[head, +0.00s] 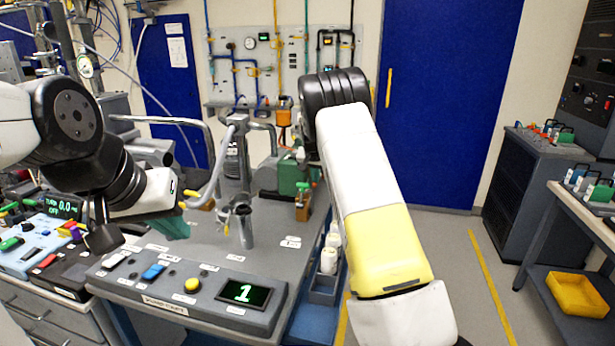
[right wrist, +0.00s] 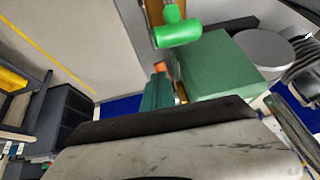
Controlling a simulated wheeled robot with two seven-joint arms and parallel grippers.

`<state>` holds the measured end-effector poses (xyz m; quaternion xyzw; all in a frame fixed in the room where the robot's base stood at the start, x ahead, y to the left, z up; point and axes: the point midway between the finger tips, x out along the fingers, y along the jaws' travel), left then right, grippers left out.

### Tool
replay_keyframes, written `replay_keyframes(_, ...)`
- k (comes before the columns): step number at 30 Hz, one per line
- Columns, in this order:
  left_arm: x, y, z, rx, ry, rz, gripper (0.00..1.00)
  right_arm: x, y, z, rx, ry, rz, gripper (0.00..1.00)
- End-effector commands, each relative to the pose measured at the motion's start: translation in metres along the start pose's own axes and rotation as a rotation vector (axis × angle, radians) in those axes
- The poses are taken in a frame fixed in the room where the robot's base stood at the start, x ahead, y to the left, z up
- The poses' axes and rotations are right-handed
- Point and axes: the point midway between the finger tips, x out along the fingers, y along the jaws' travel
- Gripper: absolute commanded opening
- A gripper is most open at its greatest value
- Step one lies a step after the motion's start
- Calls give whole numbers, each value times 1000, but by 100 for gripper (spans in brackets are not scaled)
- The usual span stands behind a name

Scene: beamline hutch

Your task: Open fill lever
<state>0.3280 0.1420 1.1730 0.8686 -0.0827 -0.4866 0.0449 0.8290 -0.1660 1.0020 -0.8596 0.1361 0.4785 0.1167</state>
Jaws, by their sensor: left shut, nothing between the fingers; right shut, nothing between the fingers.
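A green T-shaped lever handle (right wrist: 178,30) is large at the top of the right wrist view, by a brown post. In the head view a green-handled lever (head: 303,187) stands on a brown block at the bench's right edge. I cannot read which lever is labelled fill. My right gripper (right wrist: 158,80), with teal fingers, is shut and empty, just below the green handle in the picture; a gap shows between them. In the head view my right arm hides most of it. My left gripper (head: 172,228) is shut and empty above the bench's left part.
A grey column with pipes (head: 236,165) stands mid-bench, with a yellow-tipped lever (head: 191,194) beside it. A green box (right wrist: 212,68) is close behind the handle. A control panel (head: 200,284) with a display showing 1 lines the front edge. Open floor (head: 450,265) lies right.

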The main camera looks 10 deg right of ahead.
Motion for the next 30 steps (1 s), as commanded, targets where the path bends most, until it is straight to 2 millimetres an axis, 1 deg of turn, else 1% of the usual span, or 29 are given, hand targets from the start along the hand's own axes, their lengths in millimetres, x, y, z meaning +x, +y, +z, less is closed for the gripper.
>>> replay_keyframes(17, 0, 0, 0, 0, 0, 0, 0, 7, 1, 5, 0, -4, 1, 0)
replay_keyframes(30, 0, 0, 0, 0, 0, 0, 0, 26, 3, 12, 1, -3, 1, 0)
